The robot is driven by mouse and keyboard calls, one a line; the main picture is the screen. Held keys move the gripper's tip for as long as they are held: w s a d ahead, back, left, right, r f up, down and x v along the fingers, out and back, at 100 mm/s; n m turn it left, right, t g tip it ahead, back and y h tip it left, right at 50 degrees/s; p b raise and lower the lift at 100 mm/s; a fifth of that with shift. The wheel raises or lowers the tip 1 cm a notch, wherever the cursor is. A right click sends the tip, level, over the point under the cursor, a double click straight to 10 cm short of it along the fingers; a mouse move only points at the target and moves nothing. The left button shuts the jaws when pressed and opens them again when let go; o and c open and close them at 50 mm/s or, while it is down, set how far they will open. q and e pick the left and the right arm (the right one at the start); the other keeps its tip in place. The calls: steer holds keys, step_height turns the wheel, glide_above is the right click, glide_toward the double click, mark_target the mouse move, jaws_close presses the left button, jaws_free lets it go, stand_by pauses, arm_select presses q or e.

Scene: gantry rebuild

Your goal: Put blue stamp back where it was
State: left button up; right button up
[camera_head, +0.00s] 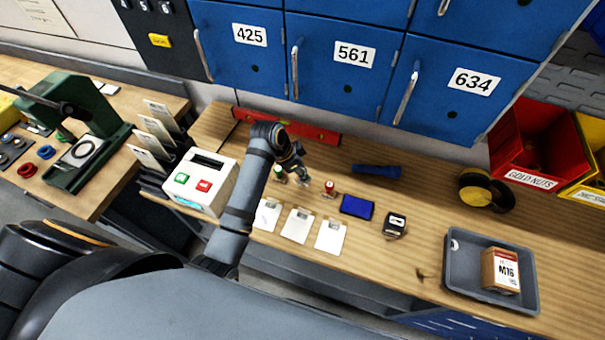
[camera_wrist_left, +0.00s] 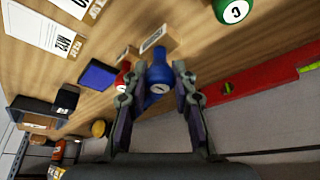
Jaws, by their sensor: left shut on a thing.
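My left gripper (camera_head: 303,178) is over the wooden bench in the head view. In the left wrist view the gripper (camera_wrist_left: 159,70) is shut on the blue stamp (camera_wrist_left: 158,84), with its round knob between the fingers and its wooden base beyond them. In the head view the arm and gripper hide the blue stamp. The red stamp (camera_head: 329,187) stands just right of the gripper; it also shows in the left wrist view (camera_wrist_left: 123,78). The green stamp (camera_head: 279,173) stands to the left. I cannot tell whether the blue stamp's base touches the bench. My right gripper is out of view.
White cards (camera_head: 297,225) lie in front of the stamps. A blue pad (camera_head: 357,207) and a black device (camera_head: 395,225) are to the right. A red level (camera_head: 315,134) lies behind. A white box with buttons (camera_head: 212,170) stands left. A grey tray (camera_head: 462,279) is far right.

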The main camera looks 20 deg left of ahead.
arm_select(q)
steer(key=shift+w+d+f, duration=0.1)
steer(key=shift+w, duration=0.05)
step_height(320, 180, down, 2)
steer(key=shift+d+f+p, duration=0.1)
steer(key=shift+f+p, duration=0.1)
steer(key=shift+p, duration=0.85)
steer(key=shift+w+f, duration=0.1)
steer(key=shift+f, duration=0.35)
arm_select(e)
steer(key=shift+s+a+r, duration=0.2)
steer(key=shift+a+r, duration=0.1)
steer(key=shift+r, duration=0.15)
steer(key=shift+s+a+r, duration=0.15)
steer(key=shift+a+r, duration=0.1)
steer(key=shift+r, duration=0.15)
arm_select(q)
steer(key=shift+f, duration=0.15)
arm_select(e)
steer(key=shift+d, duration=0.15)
arm_select(q)
steer(key=o, duration=0.7)
steer(key=shift+c, duration=0.2)
steer(key=shift+o, duration=1.3)
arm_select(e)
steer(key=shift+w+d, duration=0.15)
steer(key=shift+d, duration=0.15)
